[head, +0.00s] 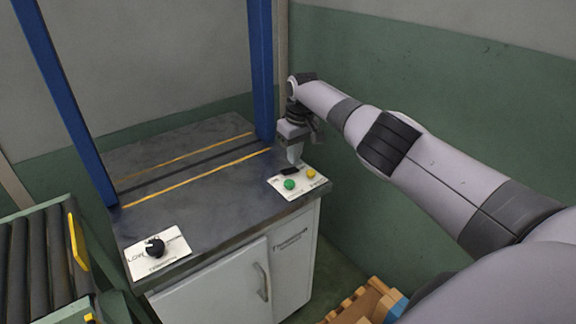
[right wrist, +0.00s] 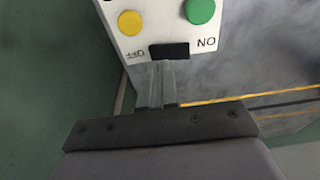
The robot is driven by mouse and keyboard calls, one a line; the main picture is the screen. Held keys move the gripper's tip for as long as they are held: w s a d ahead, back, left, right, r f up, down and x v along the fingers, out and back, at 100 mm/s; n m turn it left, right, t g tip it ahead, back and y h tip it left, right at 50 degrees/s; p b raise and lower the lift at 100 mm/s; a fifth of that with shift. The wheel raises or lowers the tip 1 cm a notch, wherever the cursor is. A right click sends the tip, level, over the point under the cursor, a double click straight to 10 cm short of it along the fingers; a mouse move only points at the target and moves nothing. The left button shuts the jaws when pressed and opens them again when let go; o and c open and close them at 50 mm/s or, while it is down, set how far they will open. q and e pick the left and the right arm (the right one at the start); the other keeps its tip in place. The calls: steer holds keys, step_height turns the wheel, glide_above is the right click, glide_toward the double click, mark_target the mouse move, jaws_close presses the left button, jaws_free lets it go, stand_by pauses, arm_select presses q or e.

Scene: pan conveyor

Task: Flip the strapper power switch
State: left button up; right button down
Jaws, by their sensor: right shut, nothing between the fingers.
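The strapper's power switch is a small black rocker (head: 290,171) on a white panel (head: 318,184) at the right front corner of the strapper table. In the right wrist view the black switch (right wrist: 169,50) sits at the panel's edge between two labels; the right one reads upside-down "ON". My right gripper (head: 295,161) points down, shut and empty, with its fingertips just behind the switch. In the right wrist view the fingertips (right wrist: 166,66) are right beside the switch; I cannot tell whether they touch it. My left gripper is not in view.
A green button (head: 289,184) and a yellow button (head: 311,173) share the panel. A black knob (head: 155,247) sits on another panel at the table's left. Blue posts (head: 262,70) frame the table. A roller conveyor (head: 35,255) is at left, a wooden pallet (head: 362,304) below.

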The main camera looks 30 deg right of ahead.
mark_target(294, 169)
step_height(294, 169, up, 3)
steer(key=shift+f+p, duration=0.2)
steer(key=shift+p, duration=0.8)
step_height(294, 169, up, 2)
steer(key=shift+p, duration=0.95)
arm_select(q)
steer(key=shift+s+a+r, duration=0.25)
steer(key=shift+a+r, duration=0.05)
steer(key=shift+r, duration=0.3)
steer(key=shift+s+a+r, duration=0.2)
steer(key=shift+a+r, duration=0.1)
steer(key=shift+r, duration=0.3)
arm_select(e)
steer(key=shift+r, duration=0.2)
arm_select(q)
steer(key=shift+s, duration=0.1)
arm_select(e)
steer(key=shift+f, duration=0.1)
